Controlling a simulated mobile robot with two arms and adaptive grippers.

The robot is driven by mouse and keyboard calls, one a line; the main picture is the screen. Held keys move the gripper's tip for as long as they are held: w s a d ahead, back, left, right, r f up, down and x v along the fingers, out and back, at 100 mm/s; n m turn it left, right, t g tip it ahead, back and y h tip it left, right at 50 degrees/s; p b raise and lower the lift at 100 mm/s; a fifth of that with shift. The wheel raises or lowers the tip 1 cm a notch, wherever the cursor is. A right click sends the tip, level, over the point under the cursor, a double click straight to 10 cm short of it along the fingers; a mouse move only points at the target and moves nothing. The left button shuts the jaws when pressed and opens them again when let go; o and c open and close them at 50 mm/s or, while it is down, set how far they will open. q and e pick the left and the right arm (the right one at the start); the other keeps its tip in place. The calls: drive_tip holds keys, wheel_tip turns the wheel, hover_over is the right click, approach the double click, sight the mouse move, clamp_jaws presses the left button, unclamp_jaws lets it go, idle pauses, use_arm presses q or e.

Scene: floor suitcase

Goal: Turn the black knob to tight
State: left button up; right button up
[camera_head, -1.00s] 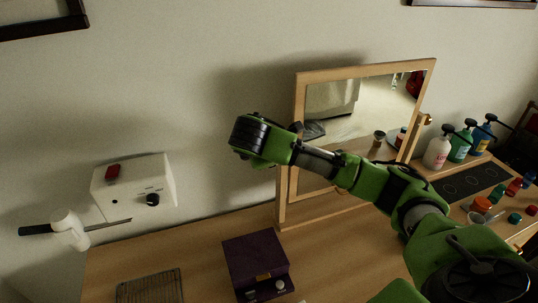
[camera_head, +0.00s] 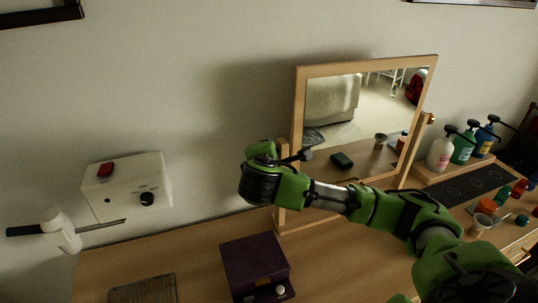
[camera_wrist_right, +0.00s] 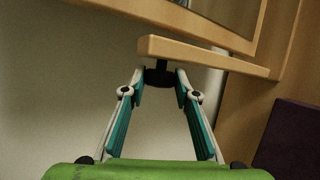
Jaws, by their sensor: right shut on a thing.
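The black knob (camera_wrist_right: 159,76) sits under the end of a light wooden bar of the mirror stand in the right wrist view. My right gripper (camera_wrist_right: 160,82) is shut on it, with one teal-padded finger at each side. In the head view my right arm reaches in from the right, and its green wrist (camera_head: 264,178) is at the left post of the mirror stand. The gripper's fingers and this knob cannot be made out there. The tilting mirror (camera_head: 345,110) has a wooden frame. My left gripper is not in view.
A white box (camera_head: 110,182) on the wall side carries another black knob (camera_head: 147,199) and a red switch (camera_head: 105,169). A purple box (camera_head: 250,262) and a wire rack (camera_head: 145,289) are on the desk. Pump bottles (camera_head: 462,147) and small jars stand at the right.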

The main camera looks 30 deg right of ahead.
drive_tip(key=shift+r, duration=0.1)
drive_tip(key=o, duration=1.1)
drive_tip(key=shift+c, duration=0.2)
drive_tip(key=shift+o, duration=0.2)
drive_tip(key=v, duration=0.7)
drive_tip(key=shift+s, duration=0.2)
drive_tip(key=shift+a, duration=0.1)
